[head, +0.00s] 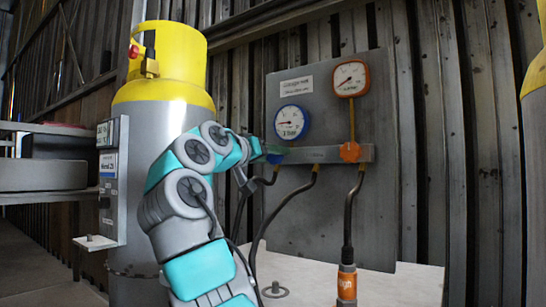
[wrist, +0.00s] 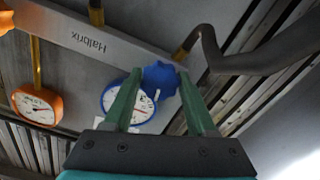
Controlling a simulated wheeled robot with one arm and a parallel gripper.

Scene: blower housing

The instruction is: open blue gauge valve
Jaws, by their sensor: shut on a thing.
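The blue gauge valve knob (wrist: 160,77) sits on the grey manifold bar (wrist: 95,32), beside the round blue gauge (wrist: 126,103). My gripper (wrist: 159,74) has its two green fingers on either side of the blue knob and is shut on it. In the head view, the blue knob (head: 274,158) shows at the left end of the bar, partly behind my gripper (head: 262,151). The blue gauge (head: 291,122) is above it on the grey panel. The knob's exact turn angle is hard to tell.
An orange gauge (head: 350,78) and orange knob (head: 350,152) are on the panel's right. Black hoses (head: 290,207) hang below the bar. A yellow-topped gas cylinder (head: 170,60) stands left, near my arm. A grey control box (head: 112,180) is beside it.

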